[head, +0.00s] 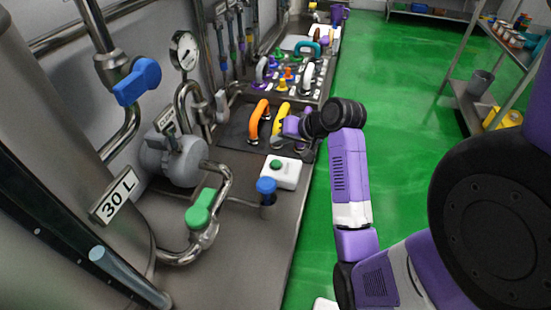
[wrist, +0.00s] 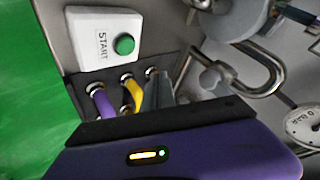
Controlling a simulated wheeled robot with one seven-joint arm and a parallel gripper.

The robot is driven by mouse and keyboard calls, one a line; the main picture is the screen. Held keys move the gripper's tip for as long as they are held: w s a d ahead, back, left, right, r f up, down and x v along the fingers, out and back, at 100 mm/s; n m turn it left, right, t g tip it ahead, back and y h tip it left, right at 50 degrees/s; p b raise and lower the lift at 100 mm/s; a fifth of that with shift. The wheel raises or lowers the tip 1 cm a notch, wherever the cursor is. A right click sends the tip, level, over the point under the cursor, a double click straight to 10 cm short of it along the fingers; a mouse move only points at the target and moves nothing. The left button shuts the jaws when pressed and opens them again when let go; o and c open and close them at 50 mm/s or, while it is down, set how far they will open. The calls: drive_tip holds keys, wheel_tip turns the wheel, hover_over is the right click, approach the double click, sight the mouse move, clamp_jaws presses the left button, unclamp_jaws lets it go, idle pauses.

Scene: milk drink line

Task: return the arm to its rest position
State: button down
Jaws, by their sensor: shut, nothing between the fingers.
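My purple arm reaches from the lower right across the edge of the steel bench (head: 240,245) in the head view. My gripper (head: 290,126) is at its far end, over the dark panel with handles, partly hidden by the wrist. In the wrist view my gripper's (wrist: 158,90) purple body fills the bottom, and the grey fingers show shut and empty. A purple handle (wrist: 101,102) and a yellow handle (wrist: 134,93) stand close beside the fingers. I cannot tell whether the fingers touch anything.
A white START box (wrist: 88,37) with a green button stands near the gripper. An orange handle (head: 257,120), a blue knob (head: 266,185), a green valve handle (head: 200,208) and steel pipes crowd the bench. The green floor (head: 390,110) right of the bench is clear.

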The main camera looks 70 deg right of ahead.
idle(0.4)
drive_tip(key=d+r+t+h, duration=0.1)
drive_tip(key=d+r+h, duration=0.4)
drive_tip(key=s+a+f+n+t+h+b, duration=0.15)
drive_tip(key=a+n+t, duration=0.35)
drive_tip(key=a, duration=1.8)
drive_tip(key=s+a+f+n+y+b, duration=0.1)
drive_tip(key=s+a+f+n+y, duration=0.1)
drive_tip(key=s+a+n+y, duration=0.2)
drive_tip(key=s+a+f+n+y, duration=0.1)
drive_tip(key=s+a+n+y, duration=0.3)
drive_tip(key=s+a, duration=0.6)
drive_tip(key=a+y, duration=0.1)
drive_tip(key=a, duration=0.5)
drive_tip(key=shift+s+a+f+y+b, duration=0.2)
drive_tip(key=shift+a+f+y+b, duration=0.15)
drive_tip(key=shift+f, duration=0.05)
